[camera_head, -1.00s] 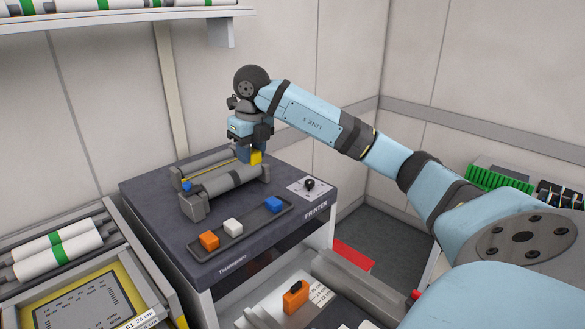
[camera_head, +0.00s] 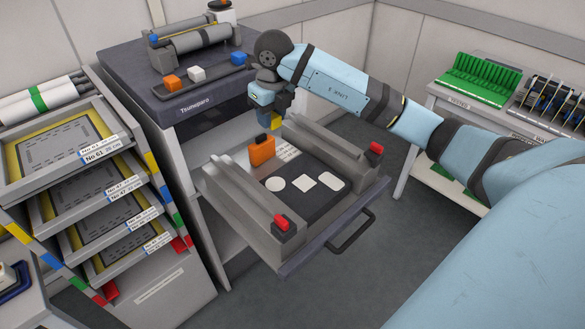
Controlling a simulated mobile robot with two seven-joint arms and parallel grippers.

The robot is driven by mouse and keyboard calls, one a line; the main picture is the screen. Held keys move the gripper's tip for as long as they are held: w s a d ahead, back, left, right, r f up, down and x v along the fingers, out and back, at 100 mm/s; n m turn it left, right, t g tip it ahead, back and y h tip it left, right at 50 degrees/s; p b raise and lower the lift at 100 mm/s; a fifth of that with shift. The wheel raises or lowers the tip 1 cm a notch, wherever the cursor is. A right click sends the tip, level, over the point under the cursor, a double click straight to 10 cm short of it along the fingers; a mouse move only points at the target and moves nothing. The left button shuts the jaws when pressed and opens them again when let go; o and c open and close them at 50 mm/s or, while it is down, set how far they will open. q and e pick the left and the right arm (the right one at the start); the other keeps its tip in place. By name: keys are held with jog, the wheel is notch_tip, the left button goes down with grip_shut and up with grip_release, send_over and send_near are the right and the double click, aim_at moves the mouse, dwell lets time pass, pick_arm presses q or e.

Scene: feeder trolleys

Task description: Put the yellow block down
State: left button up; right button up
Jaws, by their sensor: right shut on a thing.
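The yellow block (camera_head: 278,123) is small and mostly hidden by the jaws. My right gripper (camera_head: 272,115) is shut on it and points down, above the back of a pulled-out drawer. The drawer holds a black plate (camera_head: 301,204) with white round, square and rounded shapes. I cannot tell how high the block hangs. My left gripper is not in view.
An orange piece with a black top (camera_head: 262,151) stands in the drawer between two grey rails (camera_head: 246,205). Orange, white and blue blocks sit in a tray (camera_head: 205,81) on the dark machine top. A tray rack (camera_head: 75,190) stands at left, a green-racked trolley (camera_head: 483,80) at right.

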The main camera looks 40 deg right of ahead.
send_over(275, 184)
notch_tip(275, 184, down, 16)
jog(key=shift+r, duration=0.1)
notch_tip(275, 184, down, 4)
jog(key=shift+f, duration=0.35)
jog(key=shift+f+b, duration=0.1)
jog(key=shift+b, duration=0.2)
jog(key=o, duration=0.9)
